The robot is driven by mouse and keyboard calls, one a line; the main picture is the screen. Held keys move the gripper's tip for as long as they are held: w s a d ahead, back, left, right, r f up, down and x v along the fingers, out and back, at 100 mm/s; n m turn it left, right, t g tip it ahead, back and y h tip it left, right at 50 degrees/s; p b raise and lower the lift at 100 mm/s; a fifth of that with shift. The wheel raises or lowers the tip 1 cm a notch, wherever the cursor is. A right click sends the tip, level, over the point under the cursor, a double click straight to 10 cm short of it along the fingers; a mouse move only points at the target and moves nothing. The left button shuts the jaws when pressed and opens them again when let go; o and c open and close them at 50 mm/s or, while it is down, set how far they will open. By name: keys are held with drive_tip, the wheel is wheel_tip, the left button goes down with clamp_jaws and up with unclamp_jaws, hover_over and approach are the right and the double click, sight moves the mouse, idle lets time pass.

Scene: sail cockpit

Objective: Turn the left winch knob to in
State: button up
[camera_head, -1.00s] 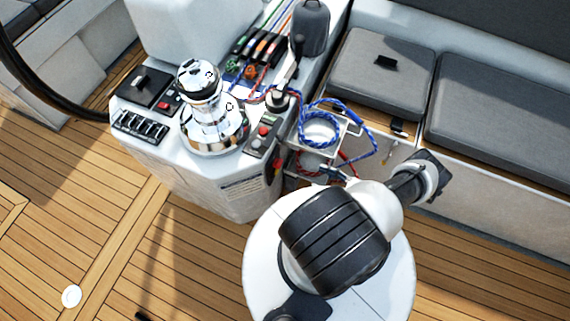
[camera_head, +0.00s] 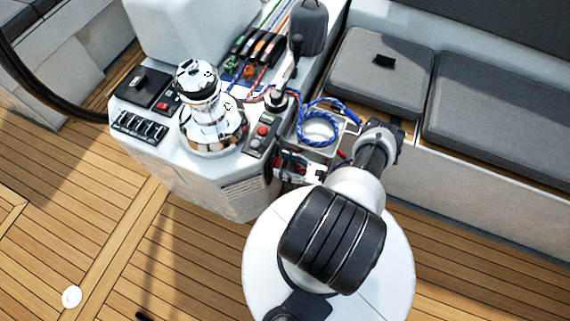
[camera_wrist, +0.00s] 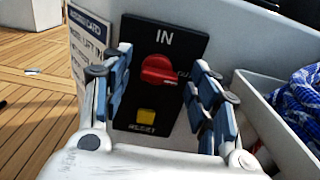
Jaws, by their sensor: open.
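The red knob (camera_wrist: 158,70) sits on a black panel (camera_wrist: 190,45) in the wrist view. IN is printed above it, and lettering to its right is partly hidden by a finger. The knob's grip lies roughly sideways, towards the right lettering. A yellow button (camera_wrist: 147,116) is below it. My gripper (camera_wrist: 160,62) is open, its blue-padded fingers on the left and right of the knob, with a gap to each. Contact with the panel cannot be told. In the head view the chrome winch (camera_head: 210,115) stands on the white console (camera_head: 190,170).
A white bin with blue rope (camera_wrist: 298,100) is right of the panel; the rope also shows in the head view (camera_head: 320,128). A printed label (camera_wrist: 88,50) is on the left. Grey cushioned seats (camera_head: 385,75) lie right of the console. Open teak deck (camera_head: 70,220) is at left.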

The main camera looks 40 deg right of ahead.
drive_tip(key=shift+c, duration=0.6)
drive_tip(key=c, duration=0.9)
drive_tip(key=shift+c, duration=0.2)
drive_tip(key=shift+n, duration=0.3)
drive_tip(key=shift+s+a+f+n+b, duration=0.15)
drive_tip(key=shift+n+b, duration=0.4)
drive_tip(key=shift+n, duration=3.8)
drive_tip(key=shift+s+a+r+n+b, duration=0.15)
drive_tip(key=shift+n+b, duration=0.35)
drive_tip(key=shift+n, duration=3.85)
drive_tip(key=shift+w+f, duration=0.1)
